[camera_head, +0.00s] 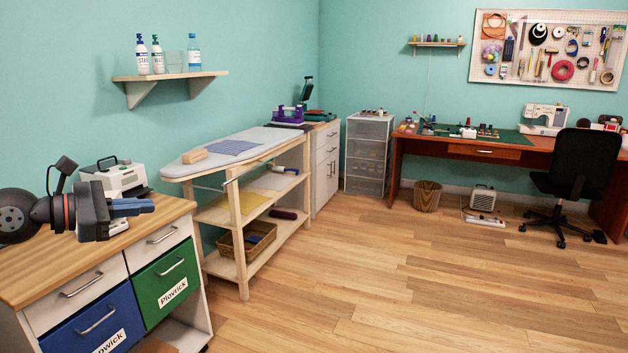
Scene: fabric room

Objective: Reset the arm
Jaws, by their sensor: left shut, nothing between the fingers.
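My left gripper (132,207) comes in from the left edge, above the wooden top of the near cabinet (60,262). Its dark body points right, and its blue-grey fingers are together with nothing between them. It overlaps the front of a white machine (113,177) on the cabinet top; I cannot tell the gap between them. My right gripper is not in view.
The cabinet has a green drawer (165,283) and a blue drawer (93,325). Beyond it stands an ironing table (235,150) with shelves. A wall shelf (171,76) holds bottles. A desk (455,150) and black chair (578,165) stand at the back right. The wooden floor (400,270) is clear.

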